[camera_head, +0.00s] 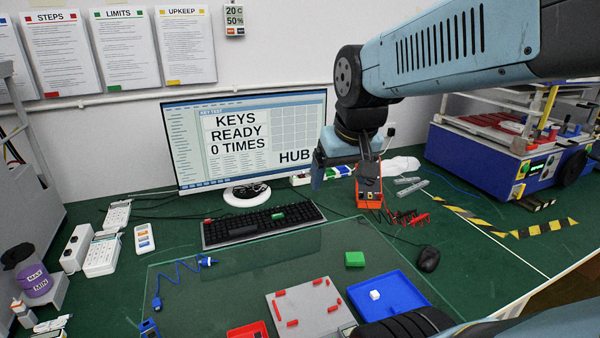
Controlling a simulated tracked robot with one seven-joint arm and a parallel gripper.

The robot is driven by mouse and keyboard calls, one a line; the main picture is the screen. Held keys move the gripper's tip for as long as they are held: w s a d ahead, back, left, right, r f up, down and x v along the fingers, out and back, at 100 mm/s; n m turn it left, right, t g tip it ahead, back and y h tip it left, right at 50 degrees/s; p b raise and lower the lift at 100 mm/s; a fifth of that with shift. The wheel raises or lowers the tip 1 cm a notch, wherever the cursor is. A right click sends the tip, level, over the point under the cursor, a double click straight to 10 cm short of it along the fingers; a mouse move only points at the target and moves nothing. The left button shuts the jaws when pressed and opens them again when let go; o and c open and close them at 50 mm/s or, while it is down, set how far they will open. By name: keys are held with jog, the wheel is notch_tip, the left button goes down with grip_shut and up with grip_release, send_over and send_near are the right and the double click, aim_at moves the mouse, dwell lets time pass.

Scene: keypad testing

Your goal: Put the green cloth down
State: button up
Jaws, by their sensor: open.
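A small bright green block-like piece (354,259), likely the green cloth, lies on the clear mat (240,270), behind the blue tray. My gripper (343,172) hangs in front of the monitor's right edge, above and behind the green piece and well apart from it. It is open, and I see no cloth between its fingers. Part of the gripper is hard to tell from the orange and dark device (369,192) behind or below it.
A blue tray (405,290) holds a white cube. A grey plate (300,308) with red pieces lies left of it. The mat's left middle is mostly clear, apart from a blue cable (175,275).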

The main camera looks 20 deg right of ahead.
jog(key=shift+n+t, duration=0.3)
jog(key=shift+t, duration=0.2)
jog(key=s, duration=0.1)
jog(key=s+a+r, duration=0.1)
jog(key=s, duration=0.2)
jog(key=shift+a+r, duration=0.25)
jog(key=shift+r, duration=0.05)
jog(key=shift+c, duration=0.4)
dwell(0.3)
